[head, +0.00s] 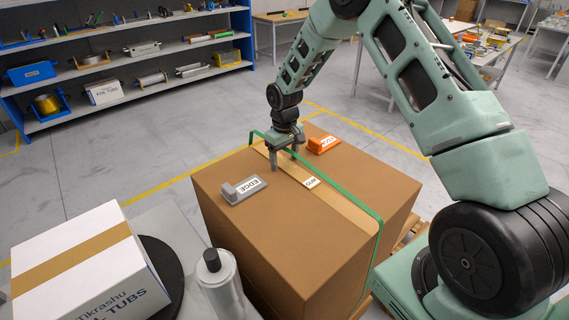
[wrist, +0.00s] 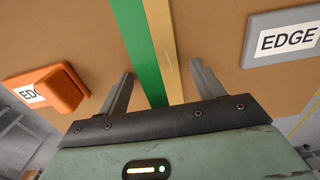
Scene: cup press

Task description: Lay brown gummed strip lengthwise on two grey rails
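A tan-brown strip (head: 340,206) runs across the top of a large brown carton (head: 240,222); I cannot tell whether it is loose or stuck down. It also shows in the wrist view (wrist: 163,40). A green strap (head: 345,191) runs alongside it, and in the wrist view the strap (wrist: 142,45) lies between my fingers. My gripper (head: 283,162) points down at the carton top, fingers apart, with nothing visibly clamped; it also shows in the wrist view (wrist: 162,78). I cannot make out two grey rails in either view.
A grey EDGE piece (head: 243,190) and an orange EDGE piece (head: 322,144) lie on the carton, either side of the strip. A white taped box (head: 75,262) and a grey cylinder (head: 220,282) stand front left. Shelving (head: 125,58) is at the back left. Open floor lies behind the carton.

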